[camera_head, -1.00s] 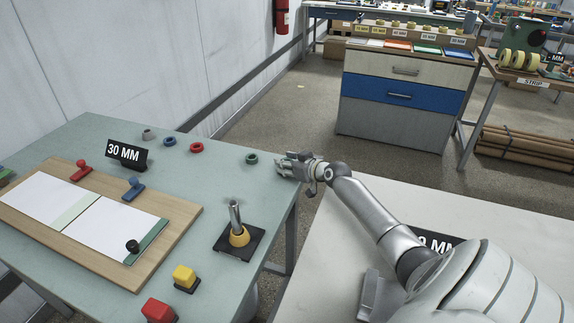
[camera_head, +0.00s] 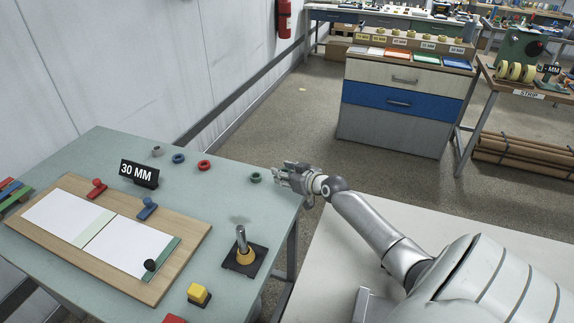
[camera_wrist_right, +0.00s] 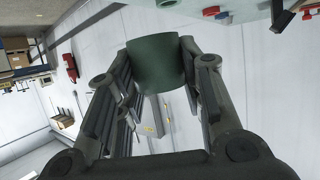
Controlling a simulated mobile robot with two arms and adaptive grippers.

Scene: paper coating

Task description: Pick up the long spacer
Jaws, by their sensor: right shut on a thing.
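A dark green cylindrical spacer (camera_wrist_right: 160,63) fills the space between the fingertips of my right gripper in the right wrist view. My right gripper (camera_head: 281,176) is shut on it at the far right corner of the green table in the head view. The held spacer is hard to make out there. A dark green ring (camera_head: 255,177) shows on the table just left of the fingertips; I cannot tell whether it is a separate piece. Red (camera_head: 204,165), blue (camera_head: 178,158) and grey (camera_head: 157,151) rings stand in line with it. My left gripper is not in view.
A metal post (camera_head: 241,238) with a yellow ring stands on a black base. A wooden board (camera_head: 180,245) with white sheets and a 30 MM sign (camera_head: 139,174) are on the table (camera_head: 225,205). A yellow block (camera_head: 198,293) is near the front. A white table (camera_head: 335,230) lies under my arm.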

